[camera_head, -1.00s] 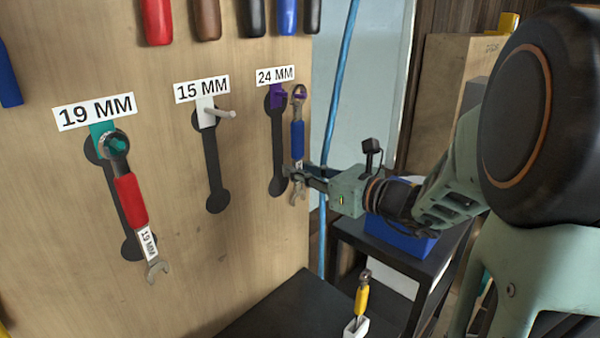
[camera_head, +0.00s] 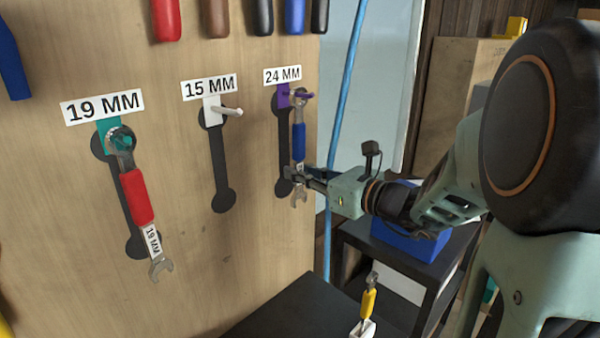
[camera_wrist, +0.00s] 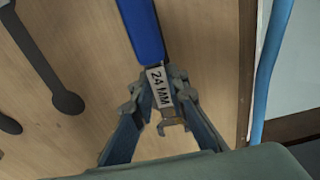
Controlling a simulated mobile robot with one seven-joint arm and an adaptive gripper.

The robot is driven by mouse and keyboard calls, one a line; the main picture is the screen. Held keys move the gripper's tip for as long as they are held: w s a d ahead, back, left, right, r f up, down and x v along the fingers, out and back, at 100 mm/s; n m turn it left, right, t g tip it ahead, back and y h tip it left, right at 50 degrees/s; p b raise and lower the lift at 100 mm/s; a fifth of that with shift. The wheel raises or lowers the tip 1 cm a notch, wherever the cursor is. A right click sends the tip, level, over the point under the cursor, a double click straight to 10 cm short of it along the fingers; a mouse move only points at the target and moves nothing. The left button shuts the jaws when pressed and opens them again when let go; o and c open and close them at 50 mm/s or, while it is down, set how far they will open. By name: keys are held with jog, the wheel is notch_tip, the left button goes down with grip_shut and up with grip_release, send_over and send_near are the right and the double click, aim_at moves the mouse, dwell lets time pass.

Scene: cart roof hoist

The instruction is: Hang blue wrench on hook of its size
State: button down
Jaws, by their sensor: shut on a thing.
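The blue wrench (camera_head: 299,140) hangs upright, ring end up, at the purple 24 MM hook (camera_head: 283,96) on the board. Its ring is at the hook's peg; the peg's purple tip shows at the ring and seems to pass through it, though the overlap is small. My gripper (camera_head: 299,175) is shut on the wrench's lower shank, just above its open jaw. In the wrist view, the fingers (camera_wrist: 158,88) close around the shank with its 24 MM label (camera_wrist: 160,88); the ring and hook are out of that view.
The red wrench (camera_head: 137,196) hangs on the teal 19 MM hook. The white 15 MM hook (camera_head: 226,110) is empty. A yellow-handled wrench (camera_head: 369,300) stands in a white holder on a black table (camera_head: 290,308). A blue hose (camera_head: 346,95) runs beside the board's right edge.

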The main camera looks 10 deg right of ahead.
jog(key=c, duration=1.8)
grip_release()
